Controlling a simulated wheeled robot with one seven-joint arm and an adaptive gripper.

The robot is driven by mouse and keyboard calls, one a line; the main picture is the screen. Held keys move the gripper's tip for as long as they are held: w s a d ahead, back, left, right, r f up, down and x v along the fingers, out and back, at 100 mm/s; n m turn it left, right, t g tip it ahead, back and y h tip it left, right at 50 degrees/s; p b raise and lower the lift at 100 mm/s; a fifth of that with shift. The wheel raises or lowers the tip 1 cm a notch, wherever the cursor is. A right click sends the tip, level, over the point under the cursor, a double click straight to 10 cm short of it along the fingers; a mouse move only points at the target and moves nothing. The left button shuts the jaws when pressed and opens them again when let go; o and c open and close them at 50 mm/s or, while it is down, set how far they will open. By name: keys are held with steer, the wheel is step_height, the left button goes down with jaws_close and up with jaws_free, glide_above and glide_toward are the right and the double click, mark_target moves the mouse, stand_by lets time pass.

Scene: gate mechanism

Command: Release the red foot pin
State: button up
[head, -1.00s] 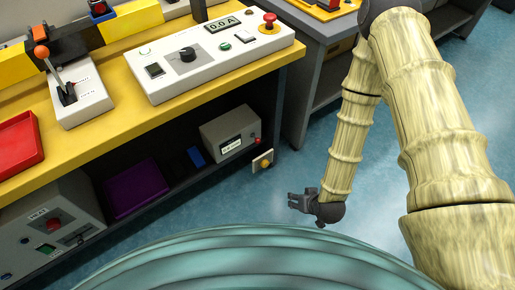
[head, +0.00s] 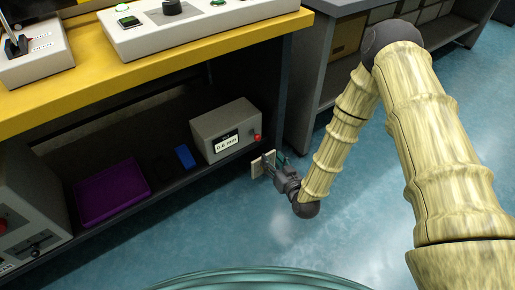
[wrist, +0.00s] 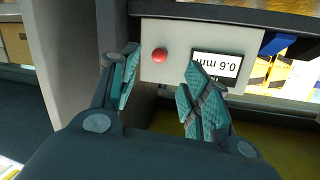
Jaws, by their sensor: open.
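A small red round knob (head: 257,137) sticks out of the front of a light grey box on the bench's lower shelf. It is the only red pin-like thing near my gripper; I cannot tell for sure that it is the foot pin. In the wrist view the red knob (wrist: 159,55) appears between my fingertips, beyond them and untouched as far as I can tell. My gripper (head: 271,162) is open and empty, just below and right of the knob in the head view. Its spread teal-padded fingers (wrist: 160,76) show in the wrist view.
The grey box (head: 207,131) carries a display reading 0.6 mm. A blue block (head: 185,157) and purple tray (head: 110,192) lie left. The yellow bench top (head: 180,57) overhangs the shelf. Floor to the right is clear.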

mark_target(258, 139)
steer(key=w+a+b, duration=0.1)
steer(key=w+b, duration=0.1)
steer(key=w, duration=0.2)
steer(key=w+a+t+b, duration=0.1)
steer(key=w+a+b, duration=0.1)
steer(key=w+b, duration=0.1)
steer(key=w+a+f+t+y+b, duration=0.1)
steer(key=w+a+b, duration=0.1)
steer(key=w, duration=0.3)
steer(key=shift+a+b, duration=0.2)
steer(key=shift+b, duration=0.1)
steer(key=shift+w+a+r, duration=0.15)
steer(key=shift+w+a, duration=0.05)
steer(key=shift+w, duration=0.3)
steer(key=shift+c, duration=0.3)
jaws_close()
